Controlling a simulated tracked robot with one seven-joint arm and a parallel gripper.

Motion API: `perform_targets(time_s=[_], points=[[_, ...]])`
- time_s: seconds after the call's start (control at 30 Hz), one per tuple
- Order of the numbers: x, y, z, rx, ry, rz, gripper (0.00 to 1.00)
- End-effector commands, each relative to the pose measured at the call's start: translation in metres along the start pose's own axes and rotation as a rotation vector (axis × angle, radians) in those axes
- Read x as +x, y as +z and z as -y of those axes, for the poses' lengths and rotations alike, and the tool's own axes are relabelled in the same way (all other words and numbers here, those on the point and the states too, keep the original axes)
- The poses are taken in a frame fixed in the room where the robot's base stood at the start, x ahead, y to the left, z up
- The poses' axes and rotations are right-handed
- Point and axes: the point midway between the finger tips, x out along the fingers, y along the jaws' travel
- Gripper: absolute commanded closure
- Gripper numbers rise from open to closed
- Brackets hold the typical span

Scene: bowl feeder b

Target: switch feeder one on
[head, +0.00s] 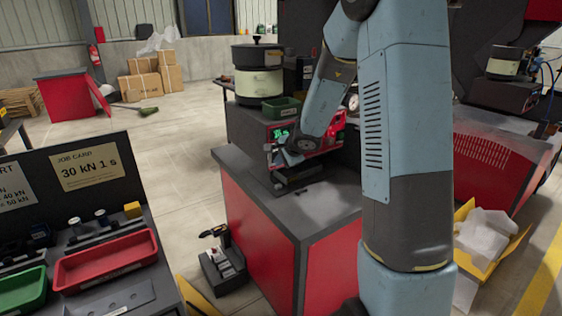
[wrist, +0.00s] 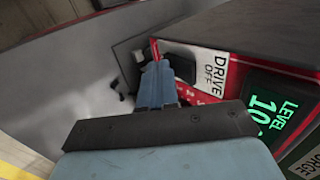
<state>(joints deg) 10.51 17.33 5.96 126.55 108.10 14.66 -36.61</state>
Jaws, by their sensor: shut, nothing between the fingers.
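A bowl feeder (head: 258,85) stands on a dark-topped bench with a red front. Its red control box (head: 332,128) faces me, with a lit green display (head: 280,133). In the wrist view the red panel carries a white label (wrist: 211,70) reading DRIVE and OFF, and a green LEVEL display (wrist: 268,104). A dark switch-like part (wrist: 182,66) is beside the label. My gripper (wrist: 158,72) is shut and empty, its blue fingertips close to that dark part; I cannot tell whether they touch. My arm hides part of the box in the head view. No feeder number is readable.
A green bin (head: 281,108) sits beside the bowl. A second feeder (head: 505,68) stands at the right.

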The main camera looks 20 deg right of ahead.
Motion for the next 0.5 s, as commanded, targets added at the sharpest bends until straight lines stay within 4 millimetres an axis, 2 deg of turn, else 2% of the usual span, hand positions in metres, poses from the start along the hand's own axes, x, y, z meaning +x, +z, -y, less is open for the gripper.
perform_targets(time_s=[0.5], points=[[-0.011, 0.0, 0.011, -0.001, -0.001, 0.0, 1.0]])
